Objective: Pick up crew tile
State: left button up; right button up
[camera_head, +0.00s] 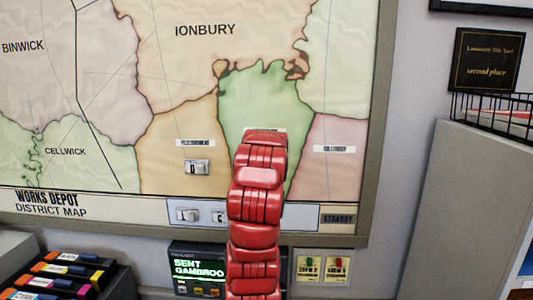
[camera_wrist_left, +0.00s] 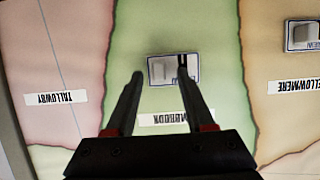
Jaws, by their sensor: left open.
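In the left wrist view a small whitish tile (camera_wrist_left: 159,72) sits on the green map region, its lettering not readable. My left gripper (camera_wrist_left: 160,69) is open in front of it. The right finger overlaps the tile's right side in the picture; the left finger is just left of it. I cannot tell whether they touch. In the head view my red left arm hides this tile and the gripper. Another tile (camera_head: 197,167) sits on the orange region. Two more tiles, one left (camera_head: 187,215) and one partly covered (camera_head: 218,216), sit on the strip below the map. My right gripper is not in view.
The wall map's frame (camera_head: 376,120) runs down the right side. Below are a green-lit display box (camera_head: 198,270), yellow notes (camera_head: 308,268) and a black tray of colored cartridges (camera_head: 105,272). A grey cabinet (camera_head: 455,200) with a wire basket stands at right.

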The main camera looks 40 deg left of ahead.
pick_arm(q)
jog(key=shift+d, duration=0.1)
jog(key=shift+c, duration=0.5)
grip_shut()
dwell(0.8)
